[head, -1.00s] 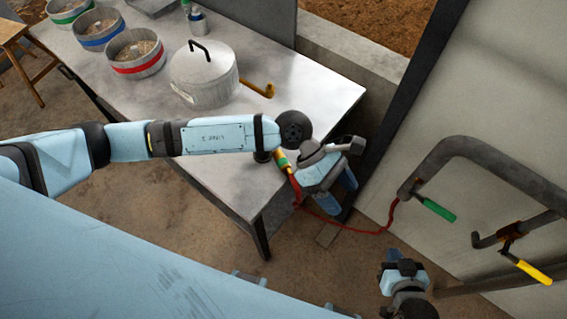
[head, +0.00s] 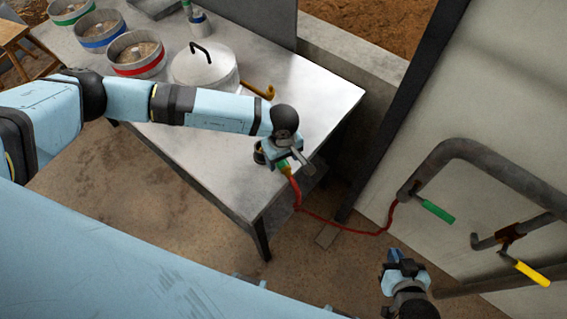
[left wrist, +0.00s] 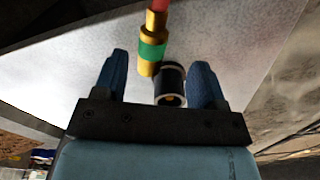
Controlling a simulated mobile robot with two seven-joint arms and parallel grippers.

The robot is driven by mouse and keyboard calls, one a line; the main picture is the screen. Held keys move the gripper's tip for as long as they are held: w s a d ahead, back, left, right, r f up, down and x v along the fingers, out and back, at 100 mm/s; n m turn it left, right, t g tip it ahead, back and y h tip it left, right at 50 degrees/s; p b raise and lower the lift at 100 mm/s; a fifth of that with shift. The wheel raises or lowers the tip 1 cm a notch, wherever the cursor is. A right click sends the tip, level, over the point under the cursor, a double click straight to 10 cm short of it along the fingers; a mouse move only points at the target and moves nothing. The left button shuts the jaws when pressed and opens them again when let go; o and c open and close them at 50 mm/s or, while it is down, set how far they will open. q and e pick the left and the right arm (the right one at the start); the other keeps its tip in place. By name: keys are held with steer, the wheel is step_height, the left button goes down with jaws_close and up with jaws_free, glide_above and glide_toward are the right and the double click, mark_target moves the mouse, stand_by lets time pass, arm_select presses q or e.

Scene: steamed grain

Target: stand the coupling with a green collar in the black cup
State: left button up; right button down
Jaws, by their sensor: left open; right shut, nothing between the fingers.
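The brass coupling with a green collar (head: 284,168) is at the table's near right corner, with a red hose (head: 335,226) running from it. It also shows in the left wrist view (left wrist: 152,50), beside the black cup (left wrist: 172,80) and outside it. In the head view the cup (head: 259,153) is partly hidden by my left gripper. My left gripper (head: 286,157) is open over that corner; in the left wrist view its fingers (left wrist: 158,78) stand either side of the cup and coupling, and I see no grip on either. My right gripper (head: 395,262) is shut and empty, low at the right.
Bowls with red, blue and green bands stand at the far left. Pipes with green and yellow handles (head: 437,211) are on the right wall.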

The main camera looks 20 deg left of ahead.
mark_target(285, 165)
arm_select(q)
steer(key=f, duration=0.2)
steer(key=f+p, duration=0.1)
steer(key=f, duration=0.2)
steer(key=shift+w+d+f, duration=0.25)
steer(key=shift+d+f, duration=0.05)
steer(key=shift+d, duration=0.05)
steer(key=shift+c, duration=0.5)
steer(key=c, duration=1)
jaws_close()
steer(key=shift+r, duration=0.2)
